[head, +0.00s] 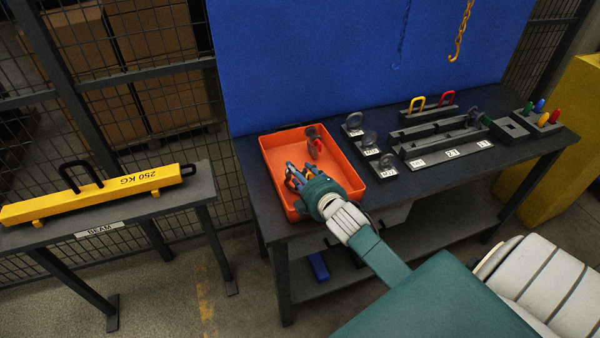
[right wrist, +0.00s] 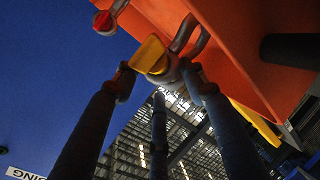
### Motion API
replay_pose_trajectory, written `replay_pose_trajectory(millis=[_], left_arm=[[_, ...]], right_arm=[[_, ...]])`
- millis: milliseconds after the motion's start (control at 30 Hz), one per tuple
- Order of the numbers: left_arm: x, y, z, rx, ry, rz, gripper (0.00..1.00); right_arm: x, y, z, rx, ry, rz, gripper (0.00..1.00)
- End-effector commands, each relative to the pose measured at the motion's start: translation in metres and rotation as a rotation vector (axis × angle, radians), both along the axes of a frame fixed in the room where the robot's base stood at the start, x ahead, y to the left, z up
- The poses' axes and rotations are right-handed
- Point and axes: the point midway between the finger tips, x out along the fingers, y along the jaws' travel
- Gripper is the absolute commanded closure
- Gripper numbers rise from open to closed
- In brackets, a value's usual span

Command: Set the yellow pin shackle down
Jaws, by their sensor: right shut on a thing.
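My right gripper (head: 291,176) is over the left part of the orange tray (head: 352,178) on the dark workbench, fingers pointing toward the tray's left side. In the right wrist view its fingers (right wrist: 158,76) are shut on the yellow pin shackle (right wrist: 149,55). The shackle's yellow pin head and part of its grey bow show between the fingertips. The hand hides the shackle in the head view, and I cannot tell whether it touches the tray. A red pin shackle (head: 315,145) is in the tray's far right part, apart from the fingers. My left gripper is not in view.
Several labelled small stands with grey round pieces (head: 370,140) line the tray's right side. Further right are a grey slotted fixture (head: 440,135) and a block with coloured pegs (head: 540,115). A blue panel (head: 330,60) rises behind. A yellow beam (head: 110,188) rests at left.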

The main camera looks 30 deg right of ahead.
Motion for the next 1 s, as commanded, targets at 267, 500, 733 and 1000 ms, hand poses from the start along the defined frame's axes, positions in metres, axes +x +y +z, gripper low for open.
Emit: replay_pose_trajectory(millis=[267, 500, 733, 1000], left_arm=[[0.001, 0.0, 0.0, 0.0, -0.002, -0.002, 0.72], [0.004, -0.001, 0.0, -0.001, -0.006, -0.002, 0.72], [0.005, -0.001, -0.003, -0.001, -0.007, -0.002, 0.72], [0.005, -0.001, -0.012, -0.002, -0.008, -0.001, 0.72]], right_arm=[[0.0, 0.0, 0.0, 0.0, 0.002, 0.0, 0.39], [0.0, 0.0, 0.0, 0.0, 0.001, 0.0, 0.39], [-0.013, 0.003, 0.003, 0.0, 0.002, 0.002, 0.39], [-0.065, 0.012, 0.019, 0.001, 0.003, 0.001, 0.39]])
